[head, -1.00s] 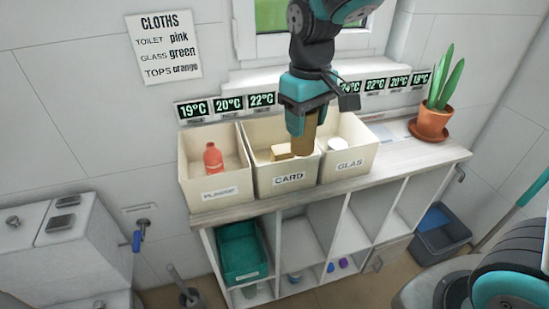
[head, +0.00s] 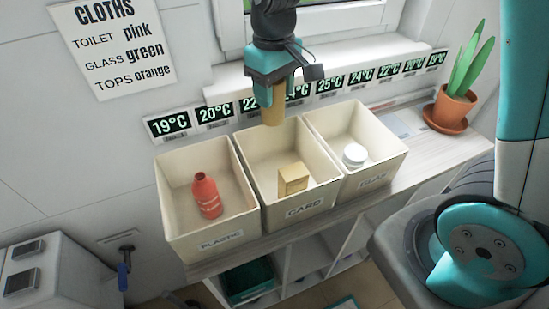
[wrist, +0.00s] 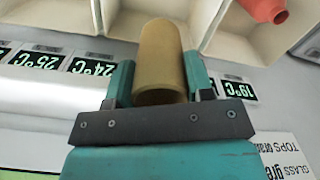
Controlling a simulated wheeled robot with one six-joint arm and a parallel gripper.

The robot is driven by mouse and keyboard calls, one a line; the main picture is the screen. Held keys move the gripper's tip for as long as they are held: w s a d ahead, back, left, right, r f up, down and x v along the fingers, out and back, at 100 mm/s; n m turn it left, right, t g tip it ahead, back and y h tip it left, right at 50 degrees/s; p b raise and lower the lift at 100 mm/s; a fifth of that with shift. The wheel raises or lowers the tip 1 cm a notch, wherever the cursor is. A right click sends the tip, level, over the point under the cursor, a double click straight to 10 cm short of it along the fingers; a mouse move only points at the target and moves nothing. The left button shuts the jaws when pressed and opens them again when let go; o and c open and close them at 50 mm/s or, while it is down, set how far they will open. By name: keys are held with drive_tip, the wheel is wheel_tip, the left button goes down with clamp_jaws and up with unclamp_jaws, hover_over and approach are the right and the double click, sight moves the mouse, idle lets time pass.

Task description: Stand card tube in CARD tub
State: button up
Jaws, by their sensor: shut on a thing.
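My gripper (head: 271,82) is shut on the brown card tube (head: 272,108) and holds it upright over the back part of the CARD tub (head: 306,207). The tube's lower end shows at about the height of the tub's back rim; I cannot tell whether it is inside. In the wrist view the tube (wrist: 162,60) sits between the teal fingers (wrist: 160,85). The CARD tub is cream, the middle one of three, and has a small tan box (head: 292,179) on its floor near the front.
The PLASTIC tub (head: 222,242) on the left holds a red bottle (head: 206,195). The GLAS tub (head: 377,179) on the right holds a white jar (head: 354,155). A potted plant (head: 452,107) stands at the shelf's right end. Temperature displays (head: 168,125) line the wall behind.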

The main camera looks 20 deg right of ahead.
wheel_tip(320, 180, down, 17)
drive_tip(key=shift+d+f+p, duration=0.1)
drive_tip(key=shift+d+p, duration=0.05)
drive_tip(key=shift+p, duration=0.9)
drive_tip(key=shift+f, duration=0.1)
drive_tip(key=o, duration=0.9)
wheel_tip(320, 180, up, 12)
drive_tip(key=b, duration=0.2)
drive_tip(key=s+a+r+n+y, duration=0.1)
drive_tip(key=s+a+r+y, duration=0.1)
drive_tip(key=s+r, duration=0.4)
drive_tip(key=s+a+r+n+y, duration=0.1)
drive_tip(key=s+r, duration=0.5)
drive_tip(key=s, duration=0.8)
drive_tip(key=shift+a+y, duration=0.6)
drive_tip(key=shift+a, duration=0.2)
